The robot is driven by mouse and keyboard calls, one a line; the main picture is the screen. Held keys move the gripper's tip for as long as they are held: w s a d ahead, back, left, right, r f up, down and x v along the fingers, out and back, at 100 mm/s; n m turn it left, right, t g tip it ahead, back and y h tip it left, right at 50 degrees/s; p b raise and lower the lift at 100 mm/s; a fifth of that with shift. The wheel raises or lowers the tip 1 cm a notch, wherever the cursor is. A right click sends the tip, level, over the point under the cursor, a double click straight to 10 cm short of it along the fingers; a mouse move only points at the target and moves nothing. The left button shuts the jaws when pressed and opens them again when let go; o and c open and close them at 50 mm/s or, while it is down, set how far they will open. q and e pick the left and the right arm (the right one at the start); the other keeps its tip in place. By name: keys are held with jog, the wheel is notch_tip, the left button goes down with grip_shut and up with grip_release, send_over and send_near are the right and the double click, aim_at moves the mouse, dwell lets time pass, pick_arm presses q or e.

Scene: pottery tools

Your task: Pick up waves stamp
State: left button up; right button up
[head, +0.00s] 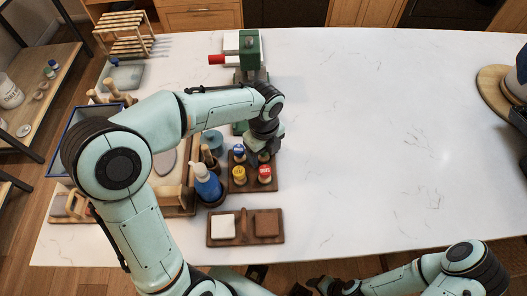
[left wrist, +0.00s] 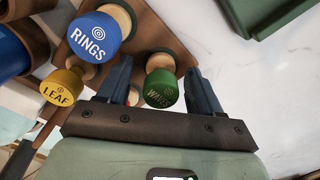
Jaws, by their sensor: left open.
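The waves stamp (left wrist: 161,88), a green knob on a pale wooden stem with dim lettering, stands in a brown wooden holder (head: 252,187). My left gripper (left wrist: 160,90) is open above the holder, with its dark fingers on either side of the green knob. A gap shows between the knob and each finger. In the head view, my left gripper (head: 259,156) covers the waves stamp. The blue rings stamp (left wrist: 96,38) and yellow leaf stamp (left wrist: 62,88) stand left of it in the wrist view. My right gripper (head: 330,286) is at the bottom edge, its jaws unclear.
A red-topped stamp (head: 265,171) stands in the same holder. A blue bottle (head: 207,184) is close on the left. A wooden tray (head: 245,239) with a white and a brown block lies in front. A green device (head: 249,50) stands behind.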

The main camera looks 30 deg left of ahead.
pick_arm(q)
jog(key=c, duration=1.1)
jog(key=shift+c, duration=0.2)
jog(key=shift+r, duration=0.1)
